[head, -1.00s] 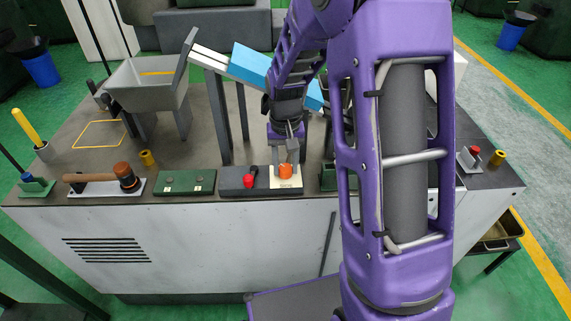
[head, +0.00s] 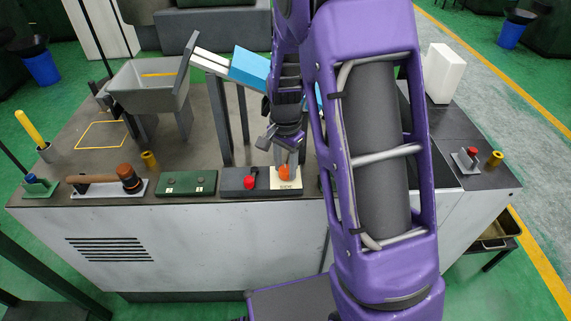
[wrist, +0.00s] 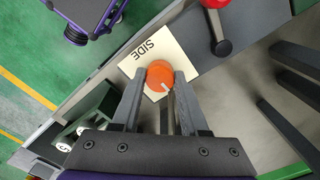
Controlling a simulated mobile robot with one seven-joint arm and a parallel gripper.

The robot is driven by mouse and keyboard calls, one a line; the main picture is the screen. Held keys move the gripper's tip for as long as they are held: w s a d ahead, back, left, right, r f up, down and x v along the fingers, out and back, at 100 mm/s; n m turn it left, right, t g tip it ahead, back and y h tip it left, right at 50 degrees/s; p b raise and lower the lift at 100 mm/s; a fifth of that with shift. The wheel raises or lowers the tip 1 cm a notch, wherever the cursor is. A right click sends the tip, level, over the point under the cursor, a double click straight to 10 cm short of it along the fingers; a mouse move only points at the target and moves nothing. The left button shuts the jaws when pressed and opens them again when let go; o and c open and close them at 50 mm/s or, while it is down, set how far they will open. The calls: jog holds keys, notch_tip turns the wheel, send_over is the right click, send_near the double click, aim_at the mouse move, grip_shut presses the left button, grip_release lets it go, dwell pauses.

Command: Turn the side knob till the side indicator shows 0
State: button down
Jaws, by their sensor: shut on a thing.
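The side knob (head: 285,174) is a small orange round knob on a cream plate (head: 287,185) at the bench's front edge. In the wrist view the knob (wrist: 160,72) has a white pointer line towards the bottom, slightly right. The plate (wrist: 146,52) reads "SIDE". My gripper (wrist: 160,80) is shut on the knob from above, one finger on each side. In the head view my gripper (head: 287,163) points down onto it.
A red knob (head: 249,182) on a dark base sits just left of the plate. A green panel (head: 186,183) and a mallet (head: 128,179) lie further left. A grey hopper (head: 147,86) and a blue-topped chute (head: 249,65) stand behind.

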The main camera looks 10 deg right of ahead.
aim_at(286, 169)
dwell(0.4)
jog(key=shift+c, duration=2.1)
grip_release()
notch_tip(286, 169, up, 18)
jog(key=p, duration=0.2)
jog(key=shift+f, duration=0.25)
